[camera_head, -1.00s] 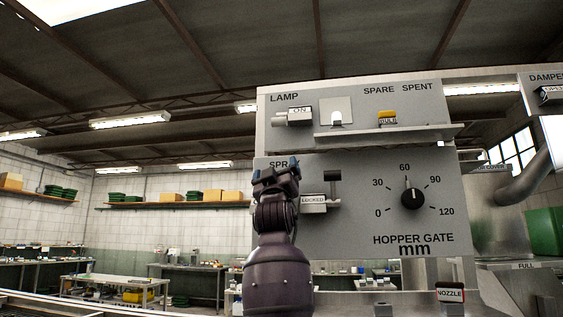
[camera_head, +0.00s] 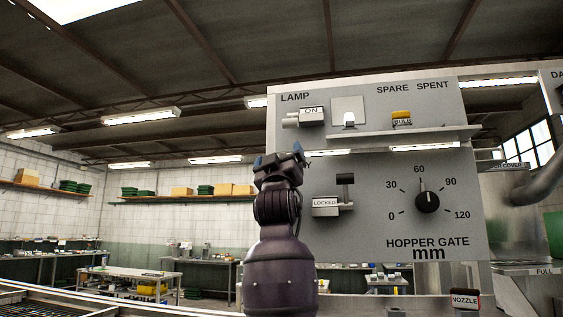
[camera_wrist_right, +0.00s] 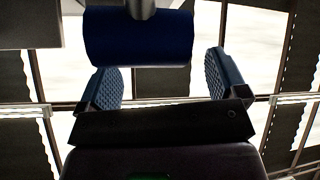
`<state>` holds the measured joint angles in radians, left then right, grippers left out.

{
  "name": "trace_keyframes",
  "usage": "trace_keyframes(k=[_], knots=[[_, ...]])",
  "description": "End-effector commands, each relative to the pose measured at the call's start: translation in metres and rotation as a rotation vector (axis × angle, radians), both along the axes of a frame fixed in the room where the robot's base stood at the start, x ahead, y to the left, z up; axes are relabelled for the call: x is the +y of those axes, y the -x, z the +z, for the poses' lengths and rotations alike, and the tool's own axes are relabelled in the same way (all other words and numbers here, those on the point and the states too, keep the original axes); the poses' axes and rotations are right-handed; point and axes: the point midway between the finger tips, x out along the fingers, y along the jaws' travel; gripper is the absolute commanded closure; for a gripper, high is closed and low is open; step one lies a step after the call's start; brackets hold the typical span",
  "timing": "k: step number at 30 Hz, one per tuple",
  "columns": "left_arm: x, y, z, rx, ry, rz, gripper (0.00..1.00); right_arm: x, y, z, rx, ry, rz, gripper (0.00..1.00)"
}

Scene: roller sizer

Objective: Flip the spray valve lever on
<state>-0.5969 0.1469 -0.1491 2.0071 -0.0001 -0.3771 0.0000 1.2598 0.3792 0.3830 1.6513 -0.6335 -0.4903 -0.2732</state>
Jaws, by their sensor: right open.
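The grey panel (camera_head: 375,225) has a spray label, of which only the last letter shows beside my right gripper (camera_head: 278,157). That gripper stands upright in front of the panel's left edge and hides the spray area, so I cannot see the spray lever in the head view. In the right wrist view a blue cylindrical handle (camera_wrist_right: 138,38) on a grey stem lies just beyond the fingers. It looks like the spray lever, though I cannot be sure. The right gripper (camera_wrist_right: 163,85) is open, with nothing between its blue pads. My left gripper is out of view.
Right of the gripper are a LOCKED tag (camera_head: 325,203) and a black-knobbed lever (camera_head: 345,180). The hopper gate dial (camera_head: 427,202) is farther right.

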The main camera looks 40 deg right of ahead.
Motion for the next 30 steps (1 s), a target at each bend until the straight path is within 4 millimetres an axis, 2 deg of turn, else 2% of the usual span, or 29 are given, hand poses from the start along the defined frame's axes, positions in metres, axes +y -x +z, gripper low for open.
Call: trace_keyframes(k=[21, 30], knots=[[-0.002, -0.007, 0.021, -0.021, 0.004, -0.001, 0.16, 0.026, 0.023, 0.014, 0.005, -0.005, 0.001, 0.09], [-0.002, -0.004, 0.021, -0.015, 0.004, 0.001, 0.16, 0.030, 0.027, 0.015, 0.007, -0.005, 0.001, 0.09]])
